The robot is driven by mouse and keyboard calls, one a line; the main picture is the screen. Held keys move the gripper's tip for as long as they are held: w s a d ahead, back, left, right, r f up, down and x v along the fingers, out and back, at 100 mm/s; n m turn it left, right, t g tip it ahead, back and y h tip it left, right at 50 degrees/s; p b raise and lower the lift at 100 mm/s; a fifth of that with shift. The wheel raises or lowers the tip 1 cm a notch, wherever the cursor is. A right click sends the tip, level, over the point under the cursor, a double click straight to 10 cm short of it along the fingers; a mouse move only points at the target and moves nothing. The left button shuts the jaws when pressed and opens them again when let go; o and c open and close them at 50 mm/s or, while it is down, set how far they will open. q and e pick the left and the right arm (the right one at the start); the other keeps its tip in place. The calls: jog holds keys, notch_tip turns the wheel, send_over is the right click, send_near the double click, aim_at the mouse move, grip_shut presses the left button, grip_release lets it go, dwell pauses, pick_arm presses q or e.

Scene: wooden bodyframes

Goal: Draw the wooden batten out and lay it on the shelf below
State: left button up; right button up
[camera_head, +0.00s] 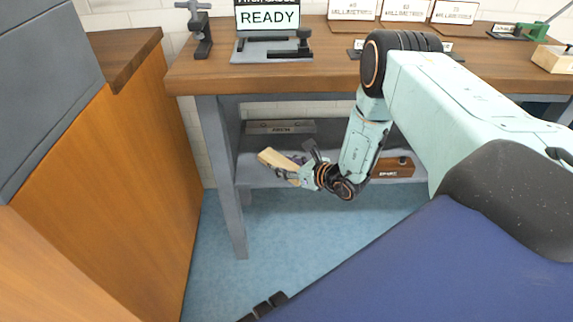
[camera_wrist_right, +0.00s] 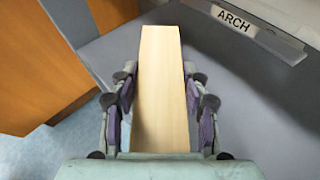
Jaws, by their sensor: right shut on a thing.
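The wooden batten (camera_wrist_right: 161,85) is a pale, plain strip, pointing away from me between the fingers in the right wrist view. In the head view its light end (camera_head: 272,158) shows over the lower shelf. My right gripper (camera_head: 296,170) is shut on it; the purple finger pads (camera_wrist_right: 160,125) flank its sides. The grey lower shelf (camera_head: 258,177) is under the workbench. Whether the batten touches the shelf or hangs just above it, I cannot tell. My left gripper is not in view.
A grey bar marked ARCH (camera_head: 280,127) lies at the back of the shelf. A brown labelled block (camera_head: 393,167) sits on the shelf to the right. The bench leg (camera_head: 224,175) and an orange wooden cabinet (camera_head: 110,160) stand left. The bench top (camera_head: 265,80) overhangs the shelf.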

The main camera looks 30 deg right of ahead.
jog(key=shift+f, duration=0.45)
jog(key=o, duration=1.3)
